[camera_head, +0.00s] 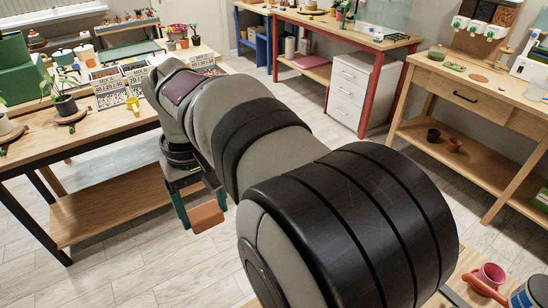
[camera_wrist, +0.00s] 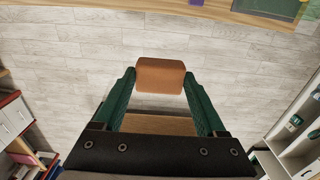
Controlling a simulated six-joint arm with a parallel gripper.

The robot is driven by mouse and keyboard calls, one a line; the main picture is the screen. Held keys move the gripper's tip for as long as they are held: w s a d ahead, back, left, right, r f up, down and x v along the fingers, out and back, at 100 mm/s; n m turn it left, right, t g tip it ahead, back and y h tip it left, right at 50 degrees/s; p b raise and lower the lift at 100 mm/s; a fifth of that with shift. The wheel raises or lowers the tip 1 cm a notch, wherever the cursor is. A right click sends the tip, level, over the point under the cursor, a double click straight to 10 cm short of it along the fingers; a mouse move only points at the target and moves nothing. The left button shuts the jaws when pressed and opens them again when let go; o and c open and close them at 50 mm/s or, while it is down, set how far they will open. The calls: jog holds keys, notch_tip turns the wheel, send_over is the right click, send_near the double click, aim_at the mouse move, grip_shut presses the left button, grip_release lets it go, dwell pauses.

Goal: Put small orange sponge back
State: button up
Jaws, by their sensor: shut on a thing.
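The small orange sponge (camera_head: 207,217) is a brownish-orange block. My gripper (camera_head: 199,205) is shut on it and holds it in the air over the floor, in front of the left table. In the wrist view the sponge (camera_wrist: 160,75) sits between the tips of the two green fingers of my gripper (camera_wrist: 160,88). Pale floor planks show around it. My own arm crosses the middle of the head view and hides part of the room.
The left wooden table (camera_head: 95,140) bears potted plants and labelled trays of pebbles (camera_head: 108,88). A right bench (camera_head: 440,85) holds dispensers. A red-legged table (camera_head: 345,38) stands at the back. A pink cup (camera_head: 488,276) is at bottom right. The floor (camera_head: 150,250) is clear.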

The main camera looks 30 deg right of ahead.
jog(key=s+d+f, duration=0.3)
jog(key=d+f, duration=0.1)
jog(key=d, duration=0.5)
jog(key=s+d+f, duration=0.4)
jog(key=d, duration=0.5)
jog(key=s+d+f, duration=0.4)
jog(key=s+d, duration=0.1)
jog(key=s, duration=0.3)
jog(key=s+d+f, duration=0.4)
jog(key=s+d, duration=0.1)
jog(key=s, duration=0.4)
jog(key=w+f, duration=0.2)
jog(key=w, duration=0.1)
jog(key=w+f, duration=0.2)
jog(key=w, duration=0.2)
jog(key=w+a+f, duration=0.1)
jog(key=w+f, duration=0.1)
jog(key=w, duration=0.2)
jog(key=shift+a+f, duration=0.1)
jog(key=shift+f, duration=0.3)
jog(key=shift+w+f, duration=0.15)
jog(key=shift+f, duration=0.95)
jog(key=shift+w+f, duration=0.1)
jog(key=shift+f, duration=0.95)
jog(key=shift+f, duration=0.1)
jog(key=o, duration=1.2)
jog(key=shift+o, duration=0.2)
